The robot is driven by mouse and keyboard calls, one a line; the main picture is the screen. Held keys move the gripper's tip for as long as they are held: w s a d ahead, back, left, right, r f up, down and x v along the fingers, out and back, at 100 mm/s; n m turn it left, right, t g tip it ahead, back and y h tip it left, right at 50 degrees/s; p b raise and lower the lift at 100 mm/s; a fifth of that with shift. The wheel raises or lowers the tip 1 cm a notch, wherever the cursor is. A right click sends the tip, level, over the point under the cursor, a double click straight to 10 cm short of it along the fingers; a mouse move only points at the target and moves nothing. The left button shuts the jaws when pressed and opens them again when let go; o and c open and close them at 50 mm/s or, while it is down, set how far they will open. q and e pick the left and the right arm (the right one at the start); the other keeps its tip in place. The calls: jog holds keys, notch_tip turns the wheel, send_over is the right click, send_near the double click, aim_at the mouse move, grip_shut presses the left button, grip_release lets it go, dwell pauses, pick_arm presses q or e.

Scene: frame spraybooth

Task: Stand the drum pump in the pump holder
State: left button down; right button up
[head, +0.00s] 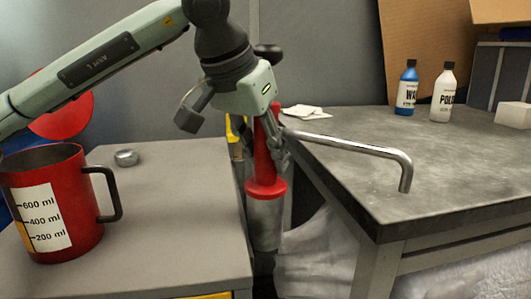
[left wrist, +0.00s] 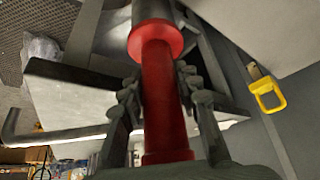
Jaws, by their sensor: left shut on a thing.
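The drum pump has a red body (head: 264,150), a red collar (head: 266,188) and a bent silver spout (head: 350,148) pointing right over the grey table. My left gripper (head: 275,145) is shut around the red body above the collar. In the left wrist view, its fingers (left wrist: 160,92) lie on both sides of the red body (left wrist: 163,105). The pump is roughly upright in the gap between two tables. A grey cylinder (head: 265,225) shows directly below the collar; I cannot tell whether it is the pump's tube or the holder. My right gripper is not in view.
A red measuring jug (head: 75,225) and a small metal lid (head: 126,157) stand on the left table (head: 185,215). The right table (head: 440,185) carries a blue bottle (head: 407,92), a white bottle (head: 442,97) and a pale block (head: 514,114). Its front is clear.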

pick_arm(q)
jog(key=shift+s+d+f, duration=0.1)
jog(key=shift+f, duration=0.1)
jog(key=c, duration=1)
grip_release()
jog(key=shift+s+f, duration=0.1)
jog(key=shift+f, duration=0.25)
jog(key=v, duration=0.9)
jog(key=shift+w+r, duration=0.15)
jog(key=shift+w, duration=0.1)
